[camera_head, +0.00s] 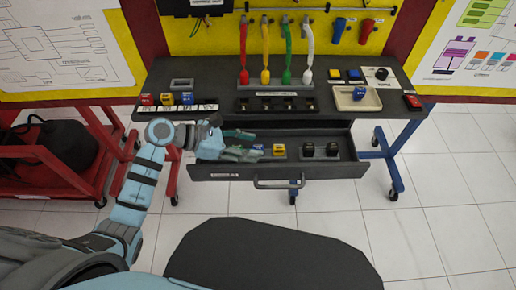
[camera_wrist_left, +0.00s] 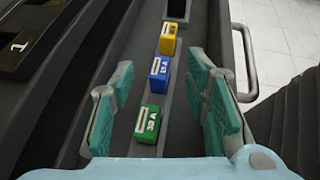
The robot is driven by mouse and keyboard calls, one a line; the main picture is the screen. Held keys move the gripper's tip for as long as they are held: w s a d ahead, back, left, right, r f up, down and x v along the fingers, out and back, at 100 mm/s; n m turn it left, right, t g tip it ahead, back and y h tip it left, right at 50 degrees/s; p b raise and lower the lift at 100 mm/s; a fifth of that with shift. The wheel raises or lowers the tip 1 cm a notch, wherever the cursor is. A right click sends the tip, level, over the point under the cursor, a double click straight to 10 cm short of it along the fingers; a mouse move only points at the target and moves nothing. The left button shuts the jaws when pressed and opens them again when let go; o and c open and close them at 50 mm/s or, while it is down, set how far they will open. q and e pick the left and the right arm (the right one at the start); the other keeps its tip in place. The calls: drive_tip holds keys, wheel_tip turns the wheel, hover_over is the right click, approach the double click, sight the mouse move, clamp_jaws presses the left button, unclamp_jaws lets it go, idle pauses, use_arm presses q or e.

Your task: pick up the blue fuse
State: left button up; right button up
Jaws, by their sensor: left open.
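A blue fuse (camera_wrist_left: 160,76) stands in the open drawer (camera_head: 222,172), in a row between a green fuse (camera_wrist_left: 148,126) and a yellow fuse (camera_wrist_left: 168,40). In the head view the blue fuse (camera_head: 258,147) shows small just past my left fingertips. My left gripper (camera_head: 247,145) is open over the left part of the drawer. In the left wrist view its green-padded fingers (camera_wrist_left: 162,73) stand on either side of the row, apart from the fuses. The green fuse is hidden by the gripper in the head view. My right gripper is out of view.
The drawer also holds a yellow fuse (camera_head: 279,149) and black fuses (camera_head: 332,149). Another blue fuse (camera_head: 187,98) stands at the tabletop's left, and one (camera_head: 359,93) lies in a beige tray (camera_head: 345,104). The drawer handle (camera_head: 279,184) juts out in front.

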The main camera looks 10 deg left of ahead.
use_arm(q)
drive_tip(key=shift+x, duration=0.95)
drive_tip(key=shift+a, duration=0.1)
drive_tip(key=c, duration=1)
drive_tip(key=shift+r, duration=0.1)
